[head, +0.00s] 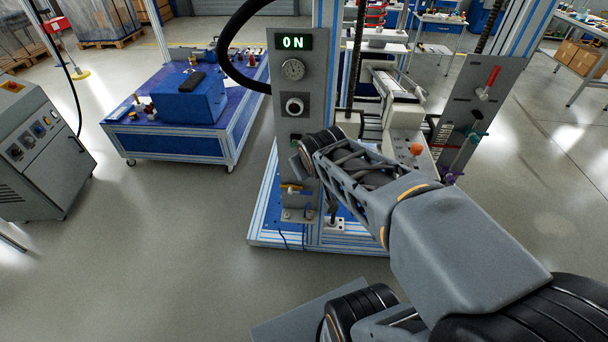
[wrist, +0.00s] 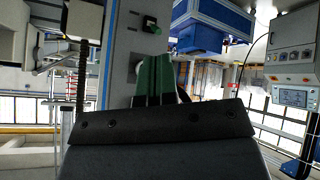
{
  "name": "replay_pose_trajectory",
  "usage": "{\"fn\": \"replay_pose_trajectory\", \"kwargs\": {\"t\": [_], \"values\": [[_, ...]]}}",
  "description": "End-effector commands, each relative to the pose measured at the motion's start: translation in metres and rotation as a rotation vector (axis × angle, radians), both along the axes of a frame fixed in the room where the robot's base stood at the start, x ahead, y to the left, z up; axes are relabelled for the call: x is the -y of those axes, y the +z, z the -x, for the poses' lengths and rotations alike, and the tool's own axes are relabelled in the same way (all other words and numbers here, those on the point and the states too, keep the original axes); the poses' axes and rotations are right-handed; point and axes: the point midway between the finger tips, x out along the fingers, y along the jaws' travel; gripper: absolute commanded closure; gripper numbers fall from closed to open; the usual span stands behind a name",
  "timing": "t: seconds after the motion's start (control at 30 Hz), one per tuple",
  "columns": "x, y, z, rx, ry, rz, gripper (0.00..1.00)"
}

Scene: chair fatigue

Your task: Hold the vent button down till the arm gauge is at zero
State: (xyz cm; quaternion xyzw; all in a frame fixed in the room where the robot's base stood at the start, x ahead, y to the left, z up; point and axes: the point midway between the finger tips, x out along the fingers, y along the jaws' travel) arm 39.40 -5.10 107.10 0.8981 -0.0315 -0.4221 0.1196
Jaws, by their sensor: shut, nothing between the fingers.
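A grey upright panel (head: 284,152) stands beyond my arm. My gripper (head: 302,165) is shut and empty in front of the panel. Its green fingers (wrist: 153,75) partly cover a pale round part (wrist: 136,67); contact cannot be told.
A black hose (head: 224,50) curves to the panel's left side. A blue-topped cart (head: 180,143) stands behind left, a grey control cabinet (head: 45,150) at far left. A second panel with a red handle (head: 482,90) stands right.

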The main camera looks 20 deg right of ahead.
Motion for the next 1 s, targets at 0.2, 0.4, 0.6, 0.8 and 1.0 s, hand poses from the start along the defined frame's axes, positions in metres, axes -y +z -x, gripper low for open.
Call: {"fn": "replay_pose_trajectory", "kwargs": {"t": [0.2,0.4,0.6,0.8,1.0], "values": [[0.039,-0.117,-0.088,0.279,0.208,0.249,1.00],[0.049,-0.191,-0.136,0.504,0.434,0.383,1.00],[0.047,-0.244,-0.152,0.671,0.603,0.428,1.00],[0.044,-0.269,-0.155,0.763,0.688,0.434,1.00],[0.043,-0.271,-0.155,0.790,0.710,0.435,1.00]]}}
